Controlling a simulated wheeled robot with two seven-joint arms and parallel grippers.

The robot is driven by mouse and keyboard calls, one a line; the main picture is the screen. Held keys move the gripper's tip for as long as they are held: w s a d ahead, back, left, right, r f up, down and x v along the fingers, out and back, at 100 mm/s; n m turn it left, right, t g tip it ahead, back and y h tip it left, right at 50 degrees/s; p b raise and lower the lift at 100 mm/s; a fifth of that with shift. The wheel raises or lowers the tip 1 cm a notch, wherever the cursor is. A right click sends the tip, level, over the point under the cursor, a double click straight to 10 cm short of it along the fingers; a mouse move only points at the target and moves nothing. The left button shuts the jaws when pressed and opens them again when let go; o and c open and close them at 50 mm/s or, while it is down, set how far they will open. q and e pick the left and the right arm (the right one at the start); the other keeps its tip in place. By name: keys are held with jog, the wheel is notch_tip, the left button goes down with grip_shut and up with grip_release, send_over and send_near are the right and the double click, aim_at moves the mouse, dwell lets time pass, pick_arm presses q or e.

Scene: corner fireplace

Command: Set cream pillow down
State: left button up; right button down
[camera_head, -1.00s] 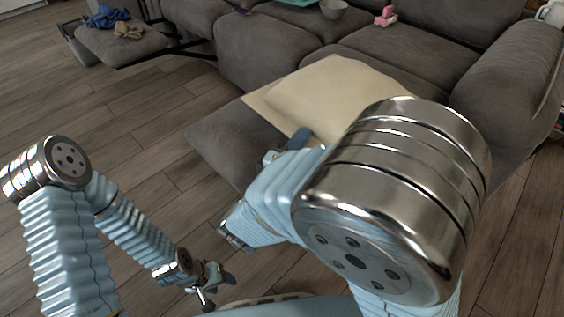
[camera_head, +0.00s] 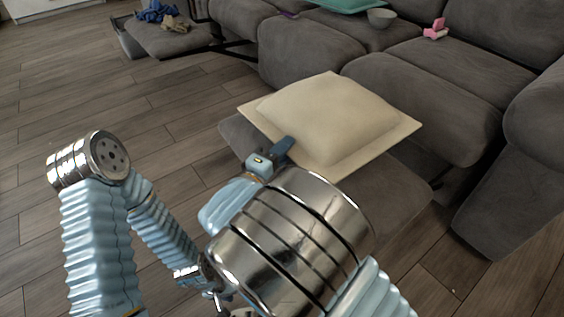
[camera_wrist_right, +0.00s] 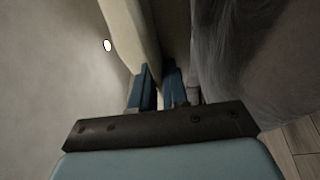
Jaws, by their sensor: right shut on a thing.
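The cream pillow (camera_head: 335,115) shows nearly whole in the head view, roughly flat over the grey footrest section (camera_head: 395,185) of the sofa. I cannot tell whether it rests on that section or hangs just above it. My right gripper (camera_head: 279,154) is shut on the pillow's near left edge. In the right wrist view, the blue fingers (camera_wrist_right: 157,88) pinch the edge of the pillow (camera_wrist_right: 133,30). My left gripper (camera_head: 218,292) is low in the head view, away from the pillow and partly hidden by my right arm, so its opening is unclear.
The grey sofa (camera_head: 420,95) stands behind the pillow, with a bowl (camera_head: 381,18), a pink toy (camera_head: 435,29) and a teal item (camera_head: 345,5) on it. A blue cloth (camera_head: 158,12) lies on a far grey seat. Wooden floor (camera_head: 120,95) is clear at left.

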jog(key=shift+w+a+f, duration=0.15)
jog(key=shift+f, duration=0.2)
jog(key=shift+w+a+f+b, duration=0.15)
jog(key=shift+f+b, duration=0.25)
jog(key=shift+f, duration=1.2)
jog(key=shift+f, duration=0.25)
jog(key=c, duration=1.1)
grip_release()
jog(key=shift+r, duration=0.1)
jog(key=shift+r, duration=0.2)
jog(key=p+v, duration=0.1)
jog(key=v, duration=1.1)
jog(key=shift+f, duration=0.15)
